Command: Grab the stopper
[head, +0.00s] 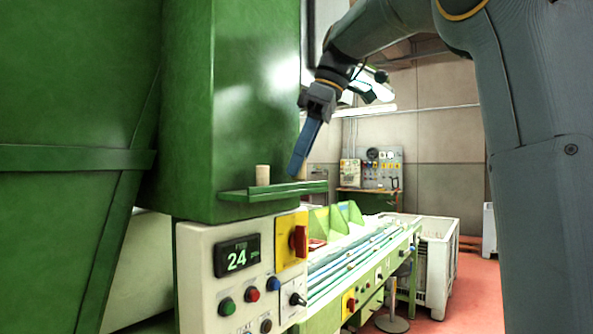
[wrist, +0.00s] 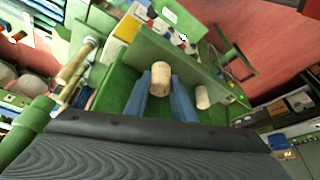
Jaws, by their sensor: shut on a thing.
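My gripper (head: 298,165) reaches down to the right end of a green ledge (head: 290,189) on the green machine; its blue fingers also show in the wrist view (wrist: 161,88). The fingers are shut on a pale tan cork stopper (wrist: 160,72), one finger on each side of it. In the head view this stopper is hidden by the fingers. I cannot tell whether it touches the ledge. A second cork stopper (head: 262,175) stands upright on the ledge, left of my gripper. It shows to the right of the fingers in the wrist view (wrist: 202,97).
The tall green machine body (head: 255,90) rises close behind the ledge. A control panel (head: 245,275) with buttons and a display reading 24 is below it. A conveyor (head: 355,265) and a pale bin (head: 438,262) stand to the right. The red floor is open at far right.

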